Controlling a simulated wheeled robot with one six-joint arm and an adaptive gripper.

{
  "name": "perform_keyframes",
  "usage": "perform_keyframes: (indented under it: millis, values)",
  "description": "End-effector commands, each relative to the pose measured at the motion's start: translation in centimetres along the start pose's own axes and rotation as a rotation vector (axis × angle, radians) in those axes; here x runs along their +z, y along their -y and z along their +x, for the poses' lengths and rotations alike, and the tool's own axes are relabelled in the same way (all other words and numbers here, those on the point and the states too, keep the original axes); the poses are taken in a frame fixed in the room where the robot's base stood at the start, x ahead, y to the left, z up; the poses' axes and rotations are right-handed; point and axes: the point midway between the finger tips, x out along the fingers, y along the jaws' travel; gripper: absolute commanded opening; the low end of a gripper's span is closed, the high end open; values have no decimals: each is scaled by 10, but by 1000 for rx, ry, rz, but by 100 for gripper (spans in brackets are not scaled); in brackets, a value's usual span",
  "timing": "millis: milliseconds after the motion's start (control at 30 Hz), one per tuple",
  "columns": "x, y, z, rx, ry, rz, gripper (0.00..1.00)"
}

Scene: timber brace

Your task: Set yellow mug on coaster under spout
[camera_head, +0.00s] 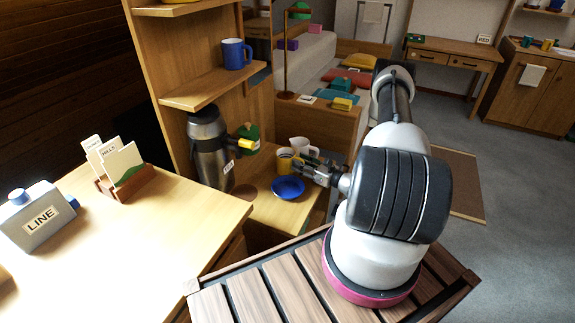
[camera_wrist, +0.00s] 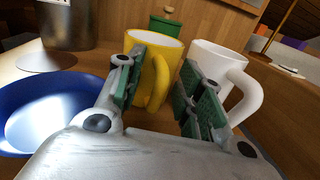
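The yellow mug (camera_head: 284,161) stands upright on the wooden counter, beside a white mug (camera_head: 303,146). In the wrist view the yellow mug (camera_wrist: 138,46) is straight ahead, with its handle towards me. My gripper (camera_head: 308,167) is open; in the wrist view its two green-padded fingers (camera_wrist: 163,90) stand apart on either side of the handle, with gaps visible.
A blue bowl (camera_head: 288,188) sits in front of the yellow mug, right of the coaster. The white mug (camera_wrist: 208,57) is close to my right finger. A green canister (camera_head: 248,132) stands behind. A shelf with a blue mug (camera_head: 235,54) overhangs the urn.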

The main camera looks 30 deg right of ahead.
Motion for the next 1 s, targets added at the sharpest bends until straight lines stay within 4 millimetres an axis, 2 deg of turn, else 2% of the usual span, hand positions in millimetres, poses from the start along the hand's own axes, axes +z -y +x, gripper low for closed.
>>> perform_keyframes:
  millis: [33, 167, 667, 833, 1000]
  values:
    - [0, 0, 0, 0, 0, 0, 24]
    - [0, 0, 0, 0, 0, 0, 0]
    - [4, 0, 0, 0, 0, 0, 0]
    - [23, -1, 0, 0, 1, -1, 0]
    - [56, -2, 0, 0, 2, -2, 0]
